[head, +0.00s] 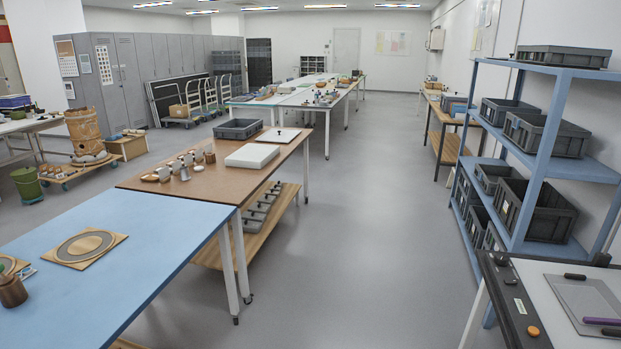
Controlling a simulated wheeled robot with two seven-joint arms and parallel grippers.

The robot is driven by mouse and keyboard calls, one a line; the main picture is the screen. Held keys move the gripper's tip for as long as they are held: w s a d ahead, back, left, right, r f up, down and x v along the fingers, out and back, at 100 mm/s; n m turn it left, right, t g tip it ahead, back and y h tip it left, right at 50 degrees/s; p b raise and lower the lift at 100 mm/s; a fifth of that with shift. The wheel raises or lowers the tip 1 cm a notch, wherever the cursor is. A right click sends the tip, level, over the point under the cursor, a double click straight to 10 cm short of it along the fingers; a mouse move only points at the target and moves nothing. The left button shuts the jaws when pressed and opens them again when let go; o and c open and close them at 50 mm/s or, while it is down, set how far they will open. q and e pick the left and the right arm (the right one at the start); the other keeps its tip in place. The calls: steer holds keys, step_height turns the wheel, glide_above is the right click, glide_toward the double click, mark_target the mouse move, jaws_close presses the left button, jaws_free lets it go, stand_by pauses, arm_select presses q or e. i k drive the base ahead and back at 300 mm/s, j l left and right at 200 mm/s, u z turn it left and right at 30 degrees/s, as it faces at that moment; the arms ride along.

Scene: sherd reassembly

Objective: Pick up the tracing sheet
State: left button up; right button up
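A thin grey sheet (583,294), which looks like the tracing sheet, lies flat on a white-topped drawing table (540,283) at the lower right. Its right part is cut off by the picture edge. A dark bar-shaped thing (575,276) lies at its far edge. A purple pen-like thing (602,321) and another dark one (610,332) lie across its near right part. Neither of my grippers is in view.
A blue shelf rack (551,140) with grey crates stands behind the drawing table. A blue-topped table (120,285) and a brown table (215,195) stand on the left. The grey floor (345,220) between is clear.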

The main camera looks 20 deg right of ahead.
mark_target(587, 305)
steer(key=i+l+z, duration=0.35)
steer(key=i, duration=0.35)
steer(key=i+z, duration=0.35)
steer(key=i, duration=0.4)
steer(key=i+j+z, duration=0.15)
steer(key=i+z, duration=0.2)
steer(key=i, duration=0.35)
steer(key=i+z, duration=0.25)
steer(key=i, duration=0.3)
steer(key=i+j+z, duration=0.25)
steer(key=i, duration=0.25)
steer(key=i+j+z, duration=0.2)
steer(key=i, duration=0.3)
